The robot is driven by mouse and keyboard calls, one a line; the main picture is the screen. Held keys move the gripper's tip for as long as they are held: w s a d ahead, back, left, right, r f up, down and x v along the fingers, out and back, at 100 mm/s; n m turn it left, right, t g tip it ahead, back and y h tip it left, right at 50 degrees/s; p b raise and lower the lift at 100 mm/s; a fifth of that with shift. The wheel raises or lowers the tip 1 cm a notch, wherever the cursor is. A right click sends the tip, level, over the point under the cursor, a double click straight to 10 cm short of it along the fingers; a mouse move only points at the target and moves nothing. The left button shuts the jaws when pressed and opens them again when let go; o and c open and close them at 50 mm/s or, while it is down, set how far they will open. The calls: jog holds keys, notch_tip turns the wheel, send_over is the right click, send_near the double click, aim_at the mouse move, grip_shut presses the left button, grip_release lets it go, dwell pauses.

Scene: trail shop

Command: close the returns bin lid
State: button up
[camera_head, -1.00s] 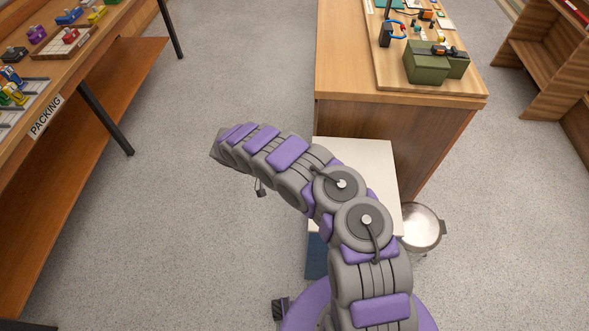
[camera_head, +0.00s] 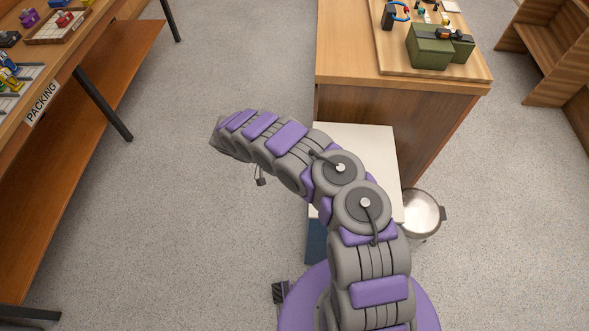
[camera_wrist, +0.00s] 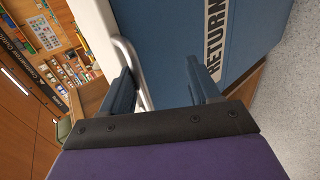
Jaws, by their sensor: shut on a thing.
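The returns bin shows in the head view as a white lid (camera_head: 352,137) above a dark blue side (camera_head: 316,240), partly hidden behind my arm. In the wrist view the blue bin wall (camera_wrist: 185,35) carries the letters "RETURN", turned sideways. In the head view my gripper's fingers are mostly hidden by my arm. The lid's exact angle cannot be told.
A wooden counter (camera_head: 400,100) with a green box (camera_head: 430,47) stands right behind the bin. A round metal container (camera_head: 420,213) stands on the floor to the right. The packing bench (camera_head: 55,75) runs along the left. Open grey floor (camera_head: 190,200) lies between bench and bin.

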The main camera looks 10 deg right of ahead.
jog(key=shift+w+a+f, duration=0.1)
jog(key=shift+a, duration=0.15)
jog(key=p+v, duration=0.3)
jog(key=v, duration=1.4)
jog(key=shift+d, duration=0.2)
jog(key=shift+a, duration=0.2)
